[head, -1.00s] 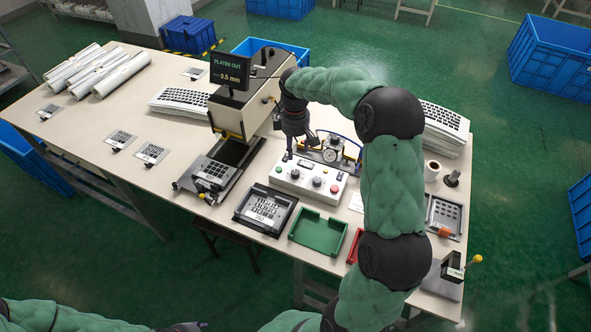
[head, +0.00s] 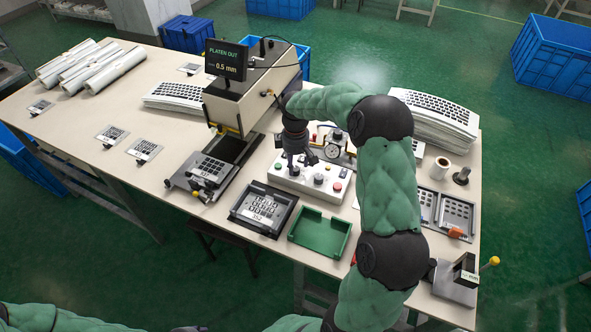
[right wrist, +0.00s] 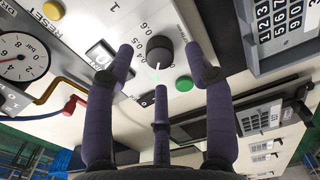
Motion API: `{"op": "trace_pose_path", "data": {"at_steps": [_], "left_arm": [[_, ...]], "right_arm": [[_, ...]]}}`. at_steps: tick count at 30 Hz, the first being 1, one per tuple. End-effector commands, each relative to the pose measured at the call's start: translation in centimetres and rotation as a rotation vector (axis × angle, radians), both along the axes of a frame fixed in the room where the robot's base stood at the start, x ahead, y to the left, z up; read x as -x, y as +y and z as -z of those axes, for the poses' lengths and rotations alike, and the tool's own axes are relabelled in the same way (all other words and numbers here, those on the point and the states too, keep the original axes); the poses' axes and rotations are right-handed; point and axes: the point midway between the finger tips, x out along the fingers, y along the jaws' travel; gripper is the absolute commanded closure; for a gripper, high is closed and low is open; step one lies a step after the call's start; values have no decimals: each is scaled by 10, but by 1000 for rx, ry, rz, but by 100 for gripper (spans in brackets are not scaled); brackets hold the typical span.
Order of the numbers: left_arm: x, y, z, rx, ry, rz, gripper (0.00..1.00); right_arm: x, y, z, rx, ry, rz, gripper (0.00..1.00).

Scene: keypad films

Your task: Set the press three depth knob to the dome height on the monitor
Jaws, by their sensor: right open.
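The monitor (head: 226,60) on the press (head: 250,90) reads "PLATEN OUT" and 0.5 mm; a small word beside the number is too small to read. The white control box (head: 350,179) stands in front of the dial gauge. My right gripper (head: 300,160) is over its left part, fingers pointing down, and hides part of it. In the right wrist view a round black knob (right wrist: 160,49) with a pale pointer sits beyond and between the open fingers (right wrist: 160,60). Printed scale numbers, 0.5 and 0.6 among them, lie beside it. My left gripper is not clearly seen.
A green button (right wrist: 184,83) is close to the knob. A red button (head: 336,187) is on the box's right. A green tray (head: 320,238) and a dark keypad fixture (head: 263,208) lie in front. A pressure gauge (right wrist: 20,58) and yellow pipe are near the fingers.

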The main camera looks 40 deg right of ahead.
Motion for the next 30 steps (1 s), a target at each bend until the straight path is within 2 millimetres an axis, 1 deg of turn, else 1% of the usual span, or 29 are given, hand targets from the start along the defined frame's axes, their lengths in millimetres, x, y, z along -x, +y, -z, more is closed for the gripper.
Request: {"op": "trace_pose_path", "data": {"at_steps": [1,6,10,17,18,20,21,23,24,30], "left_arm": [[0,0,4,0,0,0,60],[0,0,8,0,0,0,60],[0,0,8,0,0,0,60],[0,0,8,0,0,0,60],[0,0,8,0,0,0,60],[0,0,8,0,0,0,60],[0,0,8,0,0,0,60],[0,0,8,0,0,0,60],[0,0,8,0,0,0,60],[0,0,8,0,0,0,60]], "right_arm": [[0,0,9,0,1,0,46],[0,0,23,1,0,0,46],[0,0,26,0,-1,0,46],[0,0,27,1,-2,0,46],[0,0,27,1,-2,0,52],[0,0,27,0,-1,0,69],[0,0,27,0,-1,0,80],[0,0,27,0,-1,0,97],[0,0,27,0,-1,0,100],[0,0,27,0,-1,5,100]]}}
